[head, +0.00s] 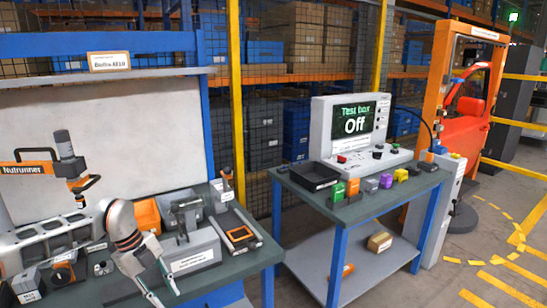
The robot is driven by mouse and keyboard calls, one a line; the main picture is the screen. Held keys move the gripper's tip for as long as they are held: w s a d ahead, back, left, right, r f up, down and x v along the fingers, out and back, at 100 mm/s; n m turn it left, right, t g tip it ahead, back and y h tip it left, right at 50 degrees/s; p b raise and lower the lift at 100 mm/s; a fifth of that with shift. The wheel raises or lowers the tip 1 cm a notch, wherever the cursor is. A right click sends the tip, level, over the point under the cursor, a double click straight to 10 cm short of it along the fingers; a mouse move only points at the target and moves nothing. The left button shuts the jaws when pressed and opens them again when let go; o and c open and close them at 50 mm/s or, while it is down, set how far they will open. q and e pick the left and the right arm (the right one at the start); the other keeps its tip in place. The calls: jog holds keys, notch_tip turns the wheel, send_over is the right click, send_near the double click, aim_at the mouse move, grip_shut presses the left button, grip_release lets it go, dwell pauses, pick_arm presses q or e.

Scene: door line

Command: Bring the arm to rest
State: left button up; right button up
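My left arm comes in from the left over the left workbench (262,256). My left gripper (164,292) points down and forward over the front part of this bench, left of a grey block-shaped fixture (192,250). Its two fingers look spread apart, with nothing seen between them. Whether the fingertips touch the bench top cannot be told. My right arm and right gripper are not in view.
An orange bin (147,215) and a tray with an orange-framed device (240,234) are near the gripper. A second table (300,190) holds the test box (350,128), reading Off, a black tray (314,176) and coloured connectors.

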pick_arm(q)
jog(key=s+d+f+m+h, duration=0.15)
jog(key=s+d+h, duration=0.3)
jog(key=d, duration=0.75)
jog(key=s+d+f+m+h, duration=0.1)
jog(key=s+d+m+h, duration=0.3)
jog(key=d, duration=0.7)
jog(key=s+d+r+n+t+h, duration=0.4)
jog(key=d+r+n+t+h, duration=0.15)
jog(key=d+n, duration=0.3)
jog(key=s+a+f+n+t+y, duration=0.2)
jog(key=a+f+n+t+y, duration=0.2)
jog(key=a+f+n+y, duration=0.35)
jog(key=s+a+f+n+t+y, duration=0.3)
jog(key=a+f+n+t+y, duration=0.2)
jog(key=a+f+n, duration=0.4)
jog(key=s+a+f+g+y, duration=0.2)
jog(key=s+a+f+g, duration=0.1)
jog(key=s+a+f, duration=0.3)
jog(key=s+f+n, duration=0.1)
jog(key=s, duration=0.1)
jog(key=shift+s+a+f+y, duration=0.15)
jog(key=shift+s+a+y, duration=0.15)
jog(key=shift+y, duration=0.05)
